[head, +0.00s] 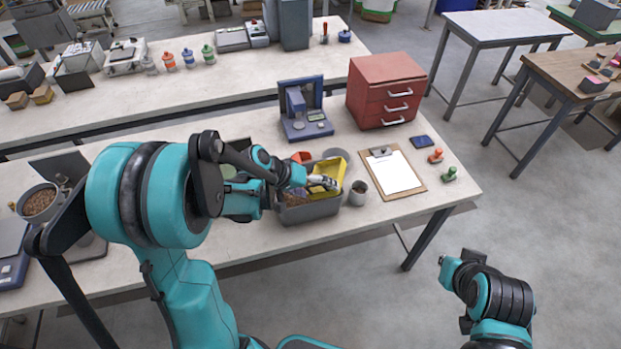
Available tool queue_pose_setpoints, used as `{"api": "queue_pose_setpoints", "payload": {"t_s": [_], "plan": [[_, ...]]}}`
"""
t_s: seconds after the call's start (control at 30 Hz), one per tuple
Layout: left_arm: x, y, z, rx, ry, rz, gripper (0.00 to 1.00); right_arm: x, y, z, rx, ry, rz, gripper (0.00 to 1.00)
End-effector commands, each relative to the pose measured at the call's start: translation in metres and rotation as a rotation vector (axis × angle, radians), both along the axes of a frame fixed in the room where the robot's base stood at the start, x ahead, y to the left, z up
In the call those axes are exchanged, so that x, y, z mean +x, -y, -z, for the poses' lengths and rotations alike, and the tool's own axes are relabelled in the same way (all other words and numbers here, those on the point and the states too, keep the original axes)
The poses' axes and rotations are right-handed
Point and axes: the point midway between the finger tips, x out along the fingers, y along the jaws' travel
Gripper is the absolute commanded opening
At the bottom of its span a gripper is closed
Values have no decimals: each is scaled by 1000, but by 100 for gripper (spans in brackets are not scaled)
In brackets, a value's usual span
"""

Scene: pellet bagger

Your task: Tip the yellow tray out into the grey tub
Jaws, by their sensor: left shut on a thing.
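The grey tub (308,213) stands on the near bench, right of the middle of my left arm. The yellow tray (333,168) is at the tub's right part, over or partly within its opening, and looks tilted. My left gripper (325,182) is shut on the yellow tray at its near side. My arm and gripper hide part of the tub's inside and part of the tray.
A grey metal cup (358,193) stands close right of the tub, with a clipboard (393,171) beyond it. A blue device (305,110) and a red drawer cabinet (385,92) stand behind. A bowl of brown pellets (40,203) is at the far left.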

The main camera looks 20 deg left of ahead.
Motion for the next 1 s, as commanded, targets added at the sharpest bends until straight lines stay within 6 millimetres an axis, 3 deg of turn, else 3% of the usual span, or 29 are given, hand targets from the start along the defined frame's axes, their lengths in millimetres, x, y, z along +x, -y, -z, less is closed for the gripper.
{"api": "queue_pose_setpoints", "payload": {"t_s": [0.03,0.07,0.4,1.0], "plan": [[0,11,-8,62,-5,10,54,0,0,-17,0,0,0,0],[0,14,-8,101,-3,11,54,0,0,-21,0,0,0,0],[3,50,12,389,-23,5,54,0,0,-13,0,0,0,0],[4,57,14,463,-30,-2,54,0,0,-12,0,0,0,0]]}}
